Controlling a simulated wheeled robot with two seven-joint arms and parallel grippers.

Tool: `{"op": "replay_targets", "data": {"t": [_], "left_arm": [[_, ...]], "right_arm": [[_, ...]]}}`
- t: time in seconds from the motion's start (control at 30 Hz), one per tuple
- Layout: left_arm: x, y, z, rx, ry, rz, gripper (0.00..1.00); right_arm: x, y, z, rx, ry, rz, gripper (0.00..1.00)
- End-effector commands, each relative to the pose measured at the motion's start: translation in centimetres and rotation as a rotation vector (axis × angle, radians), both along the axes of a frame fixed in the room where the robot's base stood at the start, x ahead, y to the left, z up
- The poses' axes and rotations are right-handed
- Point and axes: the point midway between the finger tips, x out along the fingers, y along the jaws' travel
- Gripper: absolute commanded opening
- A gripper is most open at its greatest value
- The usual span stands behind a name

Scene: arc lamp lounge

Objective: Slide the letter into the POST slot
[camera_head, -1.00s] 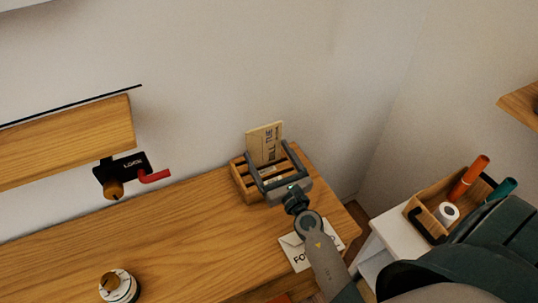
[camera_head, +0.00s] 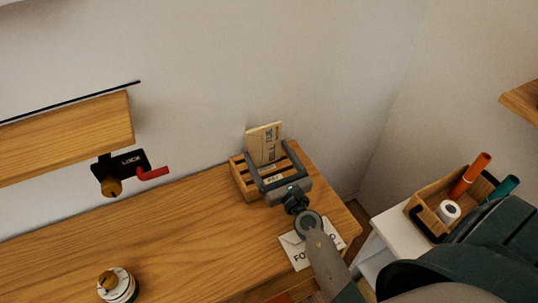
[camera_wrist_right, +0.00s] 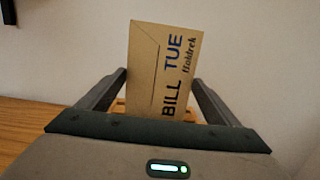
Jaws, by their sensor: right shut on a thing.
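A small label, too small to read surely, is on the rack front. My right gripper (camera_head: 267,150) is shut on the letter, with one finger at each side edge. In the right wrist view the letter (camera_wrist_right: 162,65) rises between the fingers, its print turned sideways. My left gripper is not in view.
A black lock with a red lever (camera_head: 153,173) is left of the rack. A round dial (camera_head: 118,287) is at the front left. A pen box (camera_head: 427,217) stands at right.

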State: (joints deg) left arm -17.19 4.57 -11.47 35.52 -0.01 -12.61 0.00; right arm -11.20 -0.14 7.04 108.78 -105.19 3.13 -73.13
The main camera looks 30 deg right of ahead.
Motion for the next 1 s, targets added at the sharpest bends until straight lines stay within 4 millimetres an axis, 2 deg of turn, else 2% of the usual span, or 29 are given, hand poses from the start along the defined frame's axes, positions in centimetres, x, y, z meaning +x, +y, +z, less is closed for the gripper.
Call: {"op": "replay_targets", "data": {"t": [1.0], "left_arm": [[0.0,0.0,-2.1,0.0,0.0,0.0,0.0]], "right_arm": [[0.0,0.0,-2.2,0.0,0.0,0.0,0.6]]}}
